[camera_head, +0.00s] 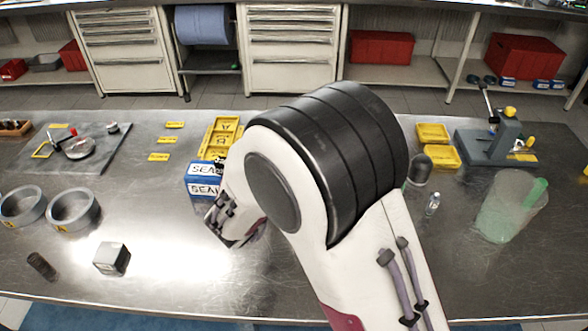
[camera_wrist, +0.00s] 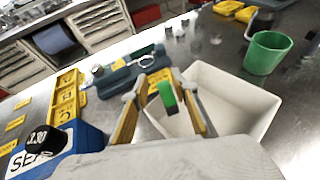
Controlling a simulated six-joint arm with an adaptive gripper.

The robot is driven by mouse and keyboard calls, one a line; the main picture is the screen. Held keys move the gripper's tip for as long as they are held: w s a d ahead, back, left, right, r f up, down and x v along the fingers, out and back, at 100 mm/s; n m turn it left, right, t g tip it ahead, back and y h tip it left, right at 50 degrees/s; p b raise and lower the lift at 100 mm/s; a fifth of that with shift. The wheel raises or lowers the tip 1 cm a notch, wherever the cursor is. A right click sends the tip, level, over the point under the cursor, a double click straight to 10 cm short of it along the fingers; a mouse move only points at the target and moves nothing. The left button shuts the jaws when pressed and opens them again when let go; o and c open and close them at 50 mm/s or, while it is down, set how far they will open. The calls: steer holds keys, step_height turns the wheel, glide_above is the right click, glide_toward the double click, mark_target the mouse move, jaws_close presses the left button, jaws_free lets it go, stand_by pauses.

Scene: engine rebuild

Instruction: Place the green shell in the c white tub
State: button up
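In the wrist view a small green piece (camera_wrist: 168,98), which looks like the green shell, shows between my two gripper fingers. The white tub (camera_wrist: 262,104) lies below and to the right of the fingers, its open top facing me. My gripper (camera_wrist: 160,84) has its fingers apart, with gaps visible beside the green piece. I cannot tell whether the piece lies in the tub or stands above it. In the head view my gripper (camera_head: 236,222) is partly hidden by my arm, and the tub and the green piece cannot be made out there.
Blue boxes (camera_head: 203,180) and yellow bins (camera_head: 219,137) stand left of my arm. A green cup (camera_wrist: 268,53) is beyond the tub. Grey rings (camera_head: 73,211) and a metal block (camera_head: 112,258) are at the left. The bench front is mostly clear.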

steer(key=shift+s+d+f, duration=0.1)
steer(key=shift+s+f, duration=0.05)
steer(key=shift+f, duration=0.05)
steer(key=shift+r, duration=0.45)
steer(key=shift+s+r, duration=0.2)
steer(key=shift+r, duration=0.05)
steer(key=v, duration=1.1)
steer(key=shift+a+r, duration=0.15)
steer(key=shift+a, duration=0.1)
stand_by(0.3)
